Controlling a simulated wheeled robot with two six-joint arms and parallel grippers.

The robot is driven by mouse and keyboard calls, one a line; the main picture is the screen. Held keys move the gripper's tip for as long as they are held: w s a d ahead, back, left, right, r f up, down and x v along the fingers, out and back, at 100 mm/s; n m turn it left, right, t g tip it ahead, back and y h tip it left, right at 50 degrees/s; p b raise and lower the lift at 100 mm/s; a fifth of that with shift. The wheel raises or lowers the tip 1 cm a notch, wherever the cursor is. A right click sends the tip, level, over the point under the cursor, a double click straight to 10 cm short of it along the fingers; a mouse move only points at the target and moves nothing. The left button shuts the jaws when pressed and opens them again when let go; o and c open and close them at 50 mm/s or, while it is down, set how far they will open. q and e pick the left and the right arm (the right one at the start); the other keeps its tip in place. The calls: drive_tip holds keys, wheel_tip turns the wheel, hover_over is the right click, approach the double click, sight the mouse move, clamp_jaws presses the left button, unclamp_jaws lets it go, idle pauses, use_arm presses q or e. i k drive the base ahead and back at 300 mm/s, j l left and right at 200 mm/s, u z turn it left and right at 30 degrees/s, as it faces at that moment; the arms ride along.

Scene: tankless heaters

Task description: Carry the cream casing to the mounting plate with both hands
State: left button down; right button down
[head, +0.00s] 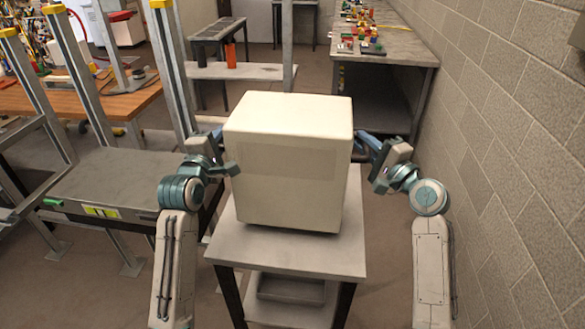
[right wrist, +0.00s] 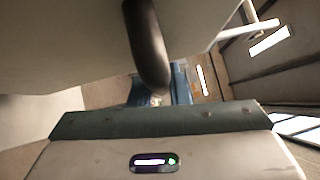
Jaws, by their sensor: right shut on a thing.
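The cream casing (head: 292,165) is a large upright box in the middle of the head view. It is on or just above a small grey table (head: 290,250); I cannot tell for sure whether it touches. My right gripper (head: 372,146) is at the casing's right side, shut on a dark handle (right wrist: 148,45) that shows against the casing (right wrist: 70,40) in the right wrist view. My left gripper (head: 222,160) is at the casing's left side; its fingertips are partly hidden, so its hold is unclear. I cannot make out the mounting plate.
A block wall (head: 510,150) runs close along the right. A long bench (head: 385,55) with small coloured parts stands behind. Metal posts and a grey conveyor-like bench (head: 115,180) stand at the left. Some floor is clear between the small table and the wall.

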sight(123, 173)
drive_tip(key=i+j, duration=0.1)
drive_tip(key=j, duration=1.3)
drive_tip(key=i+j, duration=0.15)
drive_tip(key=j, duration=1.2)
drive_tip(key=i, duration=0.05)
